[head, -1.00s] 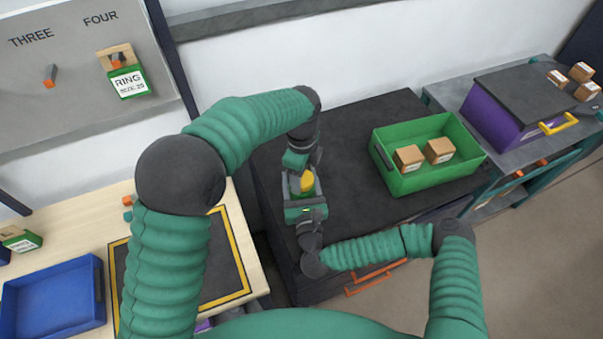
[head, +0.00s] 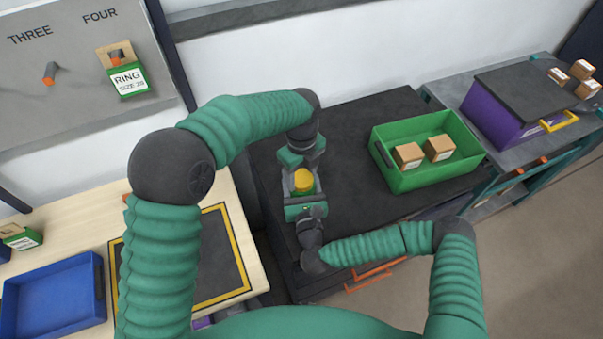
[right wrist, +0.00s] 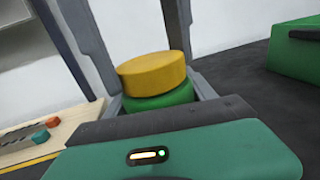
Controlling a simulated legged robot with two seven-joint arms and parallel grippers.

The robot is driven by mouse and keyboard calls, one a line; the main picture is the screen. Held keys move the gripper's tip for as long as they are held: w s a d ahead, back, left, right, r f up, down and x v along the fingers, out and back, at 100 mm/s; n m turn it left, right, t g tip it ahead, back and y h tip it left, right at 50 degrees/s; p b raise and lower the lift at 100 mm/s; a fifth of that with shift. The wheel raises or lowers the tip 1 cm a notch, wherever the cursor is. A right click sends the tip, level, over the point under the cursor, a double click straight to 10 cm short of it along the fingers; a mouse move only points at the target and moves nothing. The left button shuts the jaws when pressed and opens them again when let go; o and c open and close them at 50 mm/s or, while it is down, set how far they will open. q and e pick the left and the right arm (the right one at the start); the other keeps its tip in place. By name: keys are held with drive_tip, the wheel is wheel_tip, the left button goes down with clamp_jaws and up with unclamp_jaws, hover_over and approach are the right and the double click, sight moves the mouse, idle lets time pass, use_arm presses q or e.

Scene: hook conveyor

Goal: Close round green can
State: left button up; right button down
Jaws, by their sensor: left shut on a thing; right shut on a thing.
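The round green can (right wrist: 160,99) stands upright in the right wrist view, with a yellow lid (right wrist: 152,73) on top. The lid also shows in the head view (head: 303,181), above the black table. My left gripper (head: 303,172) comes down from above, its grey fingers on both sides of the lid, shut on it. My right gripper (head: 304,198) comes from the near side and is shut on the green can, below the lid. The lid sits right over the can; whether it is fully seated cannot be told. Most of the can is hidden by the grippers.
A green crate (head: 432,178) with two cardboard boxes stands to the right on the black table (head: 345,130). A purple box with a dark lid (head: 525,90) is farther right. A blue tray (head: 55,300) lies on the wooden table at left.

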use_arm(q)
drive_tip(key=m, duration=1.1)
drive_tip(key=shift+a, duration=0.1)
drive_tip(key=m, duration=0.3)
drive_tip(key=shift+s+f, duration=0.2)
drive_tip(key=shift+f, duration=0.1)
drive_tip(key=shift+s+f+m, duration=0.2)
drive_tip(key=shift+m, duration=0.8)
drive_tip(key=shift+r+m, duration=0.1)
drive_tip(key=shift+m, duration=0.3)
drive_tip(key=shift+w+r+m, duration=0.3)
drive_tip(key=shift+w+r, duration=0.05)
drive_tip(key=o, duration=1.3)
